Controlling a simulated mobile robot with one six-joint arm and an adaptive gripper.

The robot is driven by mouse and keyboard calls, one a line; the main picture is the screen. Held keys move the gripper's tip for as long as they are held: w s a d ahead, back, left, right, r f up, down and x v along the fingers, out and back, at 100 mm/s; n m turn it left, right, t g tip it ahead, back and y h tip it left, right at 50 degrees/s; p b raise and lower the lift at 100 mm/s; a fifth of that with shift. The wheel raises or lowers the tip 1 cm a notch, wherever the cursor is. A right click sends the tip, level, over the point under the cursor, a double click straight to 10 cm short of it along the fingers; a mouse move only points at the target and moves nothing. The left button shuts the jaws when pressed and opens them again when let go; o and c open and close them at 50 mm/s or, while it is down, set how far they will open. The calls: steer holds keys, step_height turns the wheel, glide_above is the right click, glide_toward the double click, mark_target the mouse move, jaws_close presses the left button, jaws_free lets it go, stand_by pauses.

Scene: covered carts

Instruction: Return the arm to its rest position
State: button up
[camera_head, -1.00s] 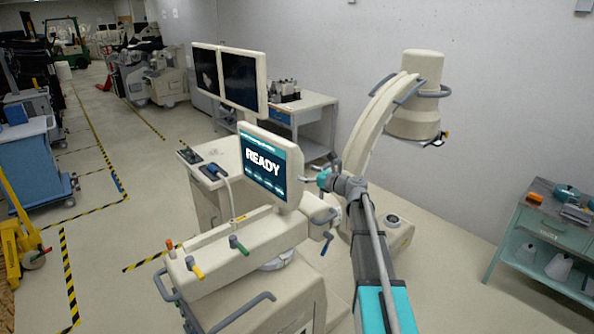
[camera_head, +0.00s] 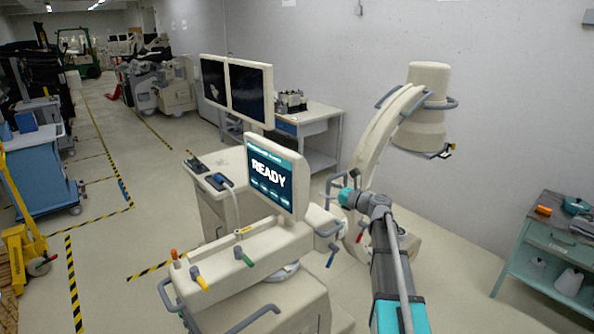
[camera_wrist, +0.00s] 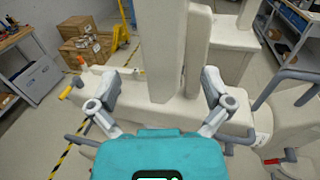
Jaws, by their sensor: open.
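My arm reaches up from the bottom right of the head view, with my gripper (camera_head: 338,190) at its end, just right of the lit screen reading READY (camera_head: 270,178). Beyond the fingers stands the cream body of the medical cart (camera_wrist: 165,50). Its base with coloured levers (camera_head: 240,258) shows in the head view. Whether the fingers touch the cart cannot be told.
A cream C-shaped arm (camera_head: 385,130) stands behind my gripper. A green workbench (camera_head: 540,250) is at the right, a blue cart (camera_head: 40,172) at the left.

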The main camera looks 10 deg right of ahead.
steer(key=s+a+f+n+g+h+b, duration=0.2)
steer(key=s+a+f+n+g+b, duration=0.2)
steer(key=s+a+f+n, duration=0.45)
steer(key=s+a+f+n+g+h+b, duration=0.1)
steer(key=s+a+f+n+g+b, duration=0.4)
steer(key=f, duration=0.6)
steer(key=s+d+f+n+g+h+b, duration=0.1)
steer(key=s+f+n+g+h+b, duration=0.3)
steer(key=s+f+n, duration=1)
steer(key=s+h+b, duration=0.2)
steer(key=s+h, duration=0.1)
steer(key=h, duration=0.1)
steer(key=shift+s+g+h, duration=0.25)
steer(key=shift+g+h, duration=0.05)
steer(key=shift+h, duration=0.1)
